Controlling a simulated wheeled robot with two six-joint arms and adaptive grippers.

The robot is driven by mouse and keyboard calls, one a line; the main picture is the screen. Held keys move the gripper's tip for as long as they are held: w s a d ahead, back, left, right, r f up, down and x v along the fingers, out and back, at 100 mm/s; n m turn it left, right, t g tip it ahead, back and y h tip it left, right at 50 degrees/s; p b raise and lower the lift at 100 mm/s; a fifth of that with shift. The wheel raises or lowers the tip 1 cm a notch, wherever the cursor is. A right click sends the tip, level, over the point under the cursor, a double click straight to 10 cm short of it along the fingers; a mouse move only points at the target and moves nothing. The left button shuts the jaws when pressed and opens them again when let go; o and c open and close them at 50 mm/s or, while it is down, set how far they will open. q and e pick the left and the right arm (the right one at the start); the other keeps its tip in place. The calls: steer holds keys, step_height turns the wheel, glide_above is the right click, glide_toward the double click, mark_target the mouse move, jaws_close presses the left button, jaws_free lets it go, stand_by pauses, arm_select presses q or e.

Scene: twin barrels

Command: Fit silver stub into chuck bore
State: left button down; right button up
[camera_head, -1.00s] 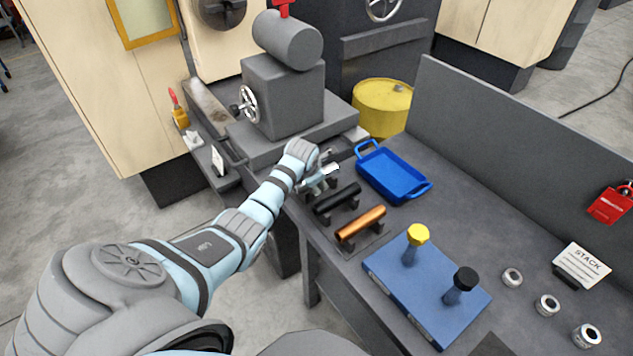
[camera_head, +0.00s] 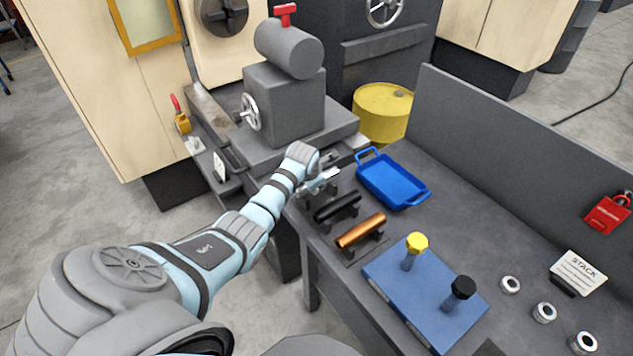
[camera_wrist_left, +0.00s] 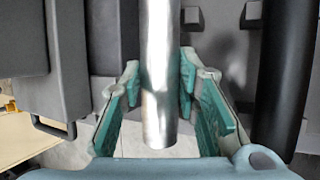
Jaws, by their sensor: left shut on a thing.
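The silver stub (camera_wrist_left: 158,75) is a smooth bright cylinder, seen lengthwise between the teal fingers of my left gripper (camera_wrist_left: 165,115) in the left wrist view. My left gripper (camera_head: 322,180) is shut on it at the far end of the holder row, beside the black bar (camera_head: 337,207). In the head view only a small part of the silver stub (camera_head: 328,175) shows past the gripper. The dark round chuck (camera_head: 222,14) is on the pale machine at the upper left, cut by the top edge. Its bore is too small to make out. My right gripper is out of view.
A copper bar (camera_head: 361,231) rests on holders in front of the black bar. A blue tray (camera_head: 395,182) lies behind them. A blue block (camera_head: 425,300) with yellow and black knobs stands nearer. The grey tailstock (camera_head: 285,100) rises beyond my gripper, left of a yellow barrel (camera_head: 382,112).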

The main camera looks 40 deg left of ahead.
arm_select(q)
steer(key=shift+r+p, duration=1)
steer(key=shift+r, duration=1.35)
